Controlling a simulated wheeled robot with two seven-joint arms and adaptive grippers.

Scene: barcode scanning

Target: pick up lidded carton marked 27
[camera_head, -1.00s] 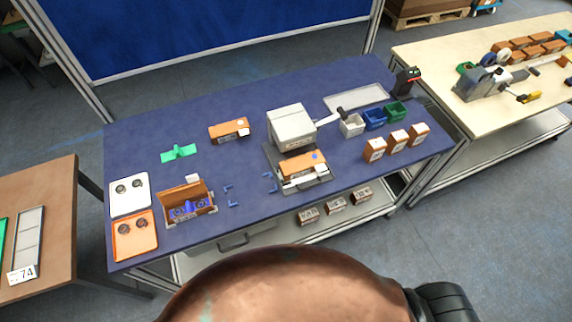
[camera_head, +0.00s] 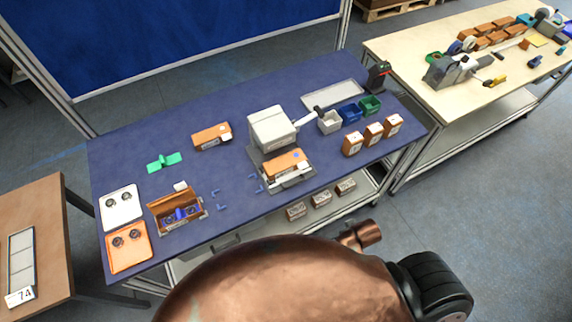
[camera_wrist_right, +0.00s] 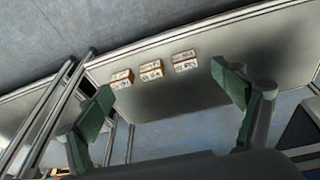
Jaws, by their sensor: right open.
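Three small cartons with printed labels sit in a row on the shelf below the blue table: the left one (camera_head: 296,211), the middle one (camera_head: 321,199) and the right one (camera_head: 346,187). The right wrist view also shows three labelled cartons (camera_wrist_right: 150,70) on a shelf, beyond the fingers. I cannot read any number, so I cannot tell which is marked 27. My right gripper (camera_wrist_right: 162,82) is open and empty, its green-padded fingers wide apart and short of the cartons. My left gripper is not in view.
Three brown cartons (camera_head: 373,133) stand at the blue table's right. Another carton (camera_head: 212,136) lies farther back, and one (camera_head: 285,162) is by the white machine (camera_head: 271,129). Table (camera_head: 240,87) and shelf edges lie near the shelf cartons. Metal posts (camera_wrist_right: 45,115) stand left in the wrist view.

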